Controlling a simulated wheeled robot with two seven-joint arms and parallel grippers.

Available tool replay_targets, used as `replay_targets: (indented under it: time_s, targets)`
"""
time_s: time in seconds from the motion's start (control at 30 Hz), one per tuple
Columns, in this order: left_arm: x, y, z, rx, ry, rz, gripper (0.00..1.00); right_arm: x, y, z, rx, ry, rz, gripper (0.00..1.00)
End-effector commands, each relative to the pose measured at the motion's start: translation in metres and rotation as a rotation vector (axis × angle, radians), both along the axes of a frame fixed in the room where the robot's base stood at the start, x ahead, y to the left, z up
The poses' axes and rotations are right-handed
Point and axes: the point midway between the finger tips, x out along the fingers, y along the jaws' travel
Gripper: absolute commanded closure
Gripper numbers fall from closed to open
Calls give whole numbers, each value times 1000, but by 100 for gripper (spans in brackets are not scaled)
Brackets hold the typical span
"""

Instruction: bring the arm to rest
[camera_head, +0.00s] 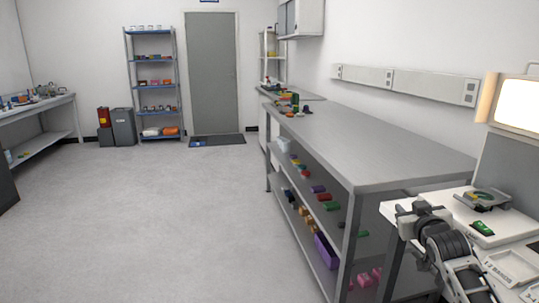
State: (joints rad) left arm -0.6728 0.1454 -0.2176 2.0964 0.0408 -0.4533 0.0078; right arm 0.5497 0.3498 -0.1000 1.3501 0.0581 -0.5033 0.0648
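My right arm comes in at the lower right, in front of the white bench (383,208). My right gripper (408,212) is at the bench's left edge; its fingers are too small and overlapped to show whether they are open or shut. I see nothing clearly held in it. My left arm and gripper are not in view. On the bench, a grey and yellow device (484,199) stands behind a small green block (482,228), both to the right of the gripper. A lit screen (519,105) stands at the right edge.
A long grey workbench (350,140) with loaded lower shelves runs along the right wall. A shelf rack (153,86), a door (211,75) and bins (123,126) are at the back. A table (35,105) is at left. The grey floor in the middle is clear.

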Motion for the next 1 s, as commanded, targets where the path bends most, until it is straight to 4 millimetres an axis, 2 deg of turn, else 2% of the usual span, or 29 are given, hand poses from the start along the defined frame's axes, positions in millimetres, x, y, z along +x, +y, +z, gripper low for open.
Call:
replay_targets:
  time_s: [0.03,0.1,0.27,0.37,0.47,0.63,0.7,0.8,0.9,1.0]
  targets:
    - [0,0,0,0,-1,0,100,2,2,13,-106,-58,23,67]
    - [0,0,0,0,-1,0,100,-14,18,-21,-78,-5,47,67]
    - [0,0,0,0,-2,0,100,-49,49,-73,-57,58,101,67]
    - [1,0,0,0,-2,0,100,-80,72,-109,-36,107,139,67]
    - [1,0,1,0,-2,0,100,-123,99,-148,-4,169,183,67]
    - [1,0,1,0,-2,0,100,-225,151,-204,88,290,256,67]
    - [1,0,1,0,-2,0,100,-268,169,-218,133,338,276,67]
    - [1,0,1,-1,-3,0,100,-319,189,-226,190,394,292,67]
    - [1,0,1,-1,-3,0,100,-354,201,-227,232,432,297,67]
    - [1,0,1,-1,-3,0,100,-372,206,-226,255,453,298,67]
